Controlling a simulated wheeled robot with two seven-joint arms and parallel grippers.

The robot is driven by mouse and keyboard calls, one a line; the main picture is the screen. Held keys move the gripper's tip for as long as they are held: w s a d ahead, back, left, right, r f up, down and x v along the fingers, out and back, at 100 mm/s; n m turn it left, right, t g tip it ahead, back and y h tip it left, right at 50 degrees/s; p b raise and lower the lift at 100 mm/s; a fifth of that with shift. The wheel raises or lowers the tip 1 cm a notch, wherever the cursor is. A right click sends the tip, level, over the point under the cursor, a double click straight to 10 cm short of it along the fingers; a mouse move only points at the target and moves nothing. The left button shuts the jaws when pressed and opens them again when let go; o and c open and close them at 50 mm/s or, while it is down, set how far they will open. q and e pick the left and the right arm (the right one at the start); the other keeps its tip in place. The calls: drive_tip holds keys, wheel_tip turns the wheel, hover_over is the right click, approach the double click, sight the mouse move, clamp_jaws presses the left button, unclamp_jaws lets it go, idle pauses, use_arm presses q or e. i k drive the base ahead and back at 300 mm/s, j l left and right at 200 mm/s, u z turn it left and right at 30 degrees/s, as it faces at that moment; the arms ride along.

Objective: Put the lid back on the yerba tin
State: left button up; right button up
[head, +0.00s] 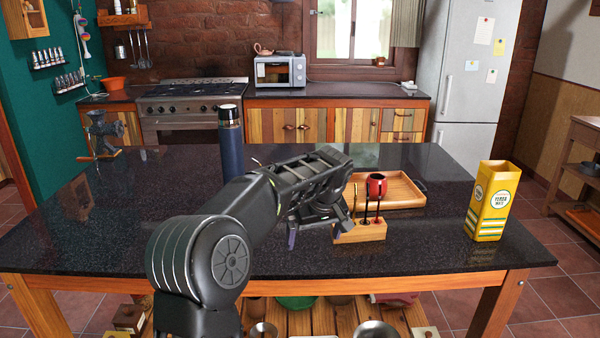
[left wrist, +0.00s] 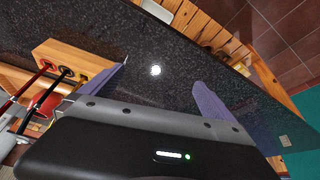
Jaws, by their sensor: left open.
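The yerba tin (head: 492,205) is a tall yellow box with green stripes. It stands upright with its top open near the right end of the dark stone table. I cannot make out a lid in either view; my left arm hides part of the tabletop. My left gripper (head: 314,232) points down over the middle of the table, well to the left of the tin. In the left wrist view its two fingers (left wrist: 160,78) are spread, with only bare stone between them. My right gripper is not in view.
Just right of my left gripper stands a wooden block (head: 360,233) holding metal straws, also in the left wrist view (left wrist: 75,60). Behind it are a red gourd (head: 376,184) and a wooden tray (head: 408,194). A blue flask (head: 230,150) stands behind my arm. Stone between block and tin is clear.

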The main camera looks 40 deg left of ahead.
sight(497, 181)
drive_tip(key=i+j, duration=1.1)
drive_tip(key=j, duration=0.2)
